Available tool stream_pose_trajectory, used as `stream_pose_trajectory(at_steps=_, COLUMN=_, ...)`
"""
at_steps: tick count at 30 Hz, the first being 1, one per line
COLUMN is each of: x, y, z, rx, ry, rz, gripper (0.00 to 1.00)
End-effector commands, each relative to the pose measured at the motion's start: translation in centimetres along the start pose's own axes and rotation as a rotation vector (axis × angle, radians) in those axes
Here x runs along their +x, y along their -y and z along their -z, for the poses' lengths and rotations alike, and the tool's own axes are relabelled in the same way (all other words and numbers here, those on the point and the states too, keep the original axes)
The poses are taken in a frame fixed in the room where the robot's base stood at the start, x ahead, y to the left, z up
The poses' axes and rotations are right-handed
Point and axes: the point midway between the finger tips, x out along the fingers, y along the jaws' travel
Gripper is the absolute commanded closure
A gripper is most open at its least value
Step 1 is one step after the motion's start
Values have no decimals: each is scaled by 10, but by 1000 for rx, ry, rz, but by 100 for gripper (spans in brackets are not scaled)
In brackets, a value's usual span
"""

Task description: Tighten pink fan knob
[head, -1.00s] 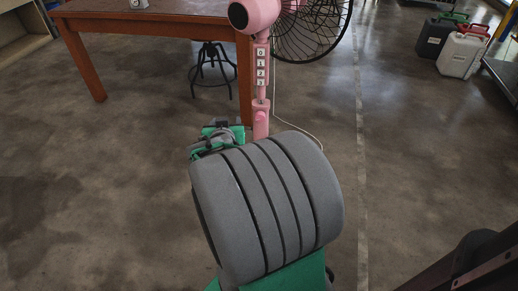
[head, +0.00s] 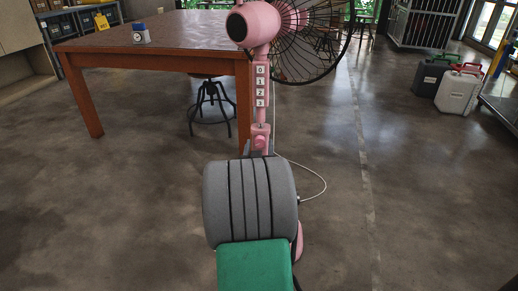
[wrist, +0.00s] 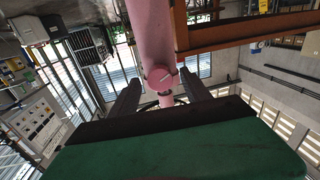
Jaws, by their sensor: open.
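The pink fan (head: 262,20) stands by the table's right end, with a dark wire cage and a column of buttons marked 0 to 3. Its round pink knob (head: 261,143) is low on the pole, just above my arm link. In the wrist view the knob (wrist: 160,77) faces me with a pale line across it. My gripper (wrist: 160,85) is open, its two dark fingers on either side of the knob in the picture. I cannot tell whether they touch it or how deep they reach.
A wooden table (head: 160,55) with a small blue-and-white item (head: 141,34) on it stands behind and left of the fan. A stool (head: 210,105) is under it. A white cord (head: 315,180) lies on the floor.

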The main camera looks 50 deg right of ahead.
Motion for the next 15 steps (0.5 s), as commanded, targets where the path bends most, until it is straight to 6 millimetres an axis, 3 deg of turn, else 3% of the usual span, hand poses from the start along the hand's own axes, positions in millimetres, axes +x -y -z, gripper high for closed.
stream_pose_trajectory(at_steps=4, x=0, y=0, z=0, rx=0, ry=0, rz=0, gripper=44)
stream_pose_trajectory(at_steps=15, x=-1, y=0, z=0, rx=0, ry=1, rz=1, gripper=74)
